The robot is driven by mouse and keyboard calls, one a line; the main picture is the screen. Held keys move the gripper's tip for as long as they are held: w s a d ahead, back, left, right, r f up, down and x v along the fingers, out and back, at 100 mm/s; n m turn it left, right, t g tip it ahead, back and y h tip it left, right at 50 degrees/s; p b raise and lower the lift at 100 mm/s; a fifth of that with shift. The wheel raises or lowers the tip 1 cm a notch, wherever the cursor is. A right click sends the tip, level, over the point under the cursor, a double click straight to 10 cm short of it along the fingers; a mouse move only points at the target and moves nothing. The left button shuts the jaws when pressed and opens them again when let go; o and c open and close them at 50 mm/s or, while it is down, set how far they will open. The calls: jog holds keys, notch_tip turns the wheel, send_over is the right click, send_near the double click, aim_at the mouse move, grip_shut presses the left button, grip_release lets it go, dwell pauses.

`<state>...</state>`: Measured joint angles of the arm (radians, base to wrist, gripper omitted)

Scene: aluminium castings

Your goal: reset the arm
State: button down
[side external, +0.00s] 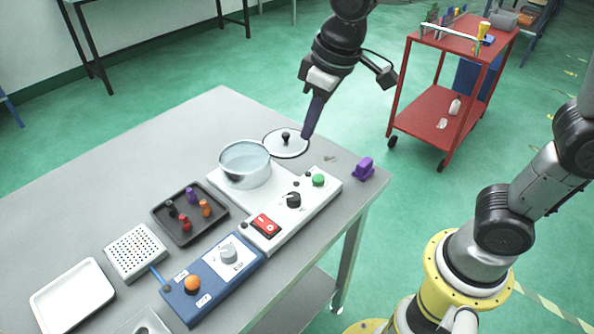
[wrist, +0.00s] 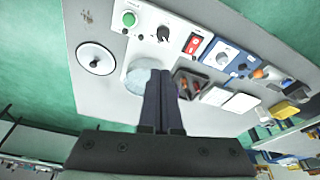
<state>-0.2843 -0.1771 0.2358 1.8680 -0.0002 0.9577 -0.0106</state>
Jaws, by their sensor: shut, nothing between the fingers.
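My gripper (side external: 307,134) is shut and empty, and its fingertips point down over the table near the pot lid. In the wrist view the closed fingers of my gripper (wrist: 158,75) stand together, covering part of the pot. The silver pot (side external: 246,166) sits on the white cooker unit (side external: 318,197). The round lid (side external: 290,145), with a black knob, lies behind and to the right of the pot; it also shows in the wrist view (wrist: 88,53). I cannot tell how high the fingertips are above the lid.
A dark tray (side external: 160,213) with several small coloured pieces, a blue control box (side external: 240,277), a perforated box (side external: 120,262) and a white tray (side external: 62,312) stand left of the cooker. A purple block (side external: 364,169) lies near the right edge. The table's back left is clear.

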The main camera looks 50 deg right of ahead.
jog(key=s+d+r+m+t, duration=0.2)
jog(key=s+d+r, duration=0.2)
jog(key=s+d, duration=0.45)
jog(key=s+d+f+m, duration=0.1)
jog(key=s+f, duration=0.3)
jog(key=s, duration=0.4)
jog(key=shift+f+t+h, duration=0.3)
jog(key=shift+t+h, duration=0.1)
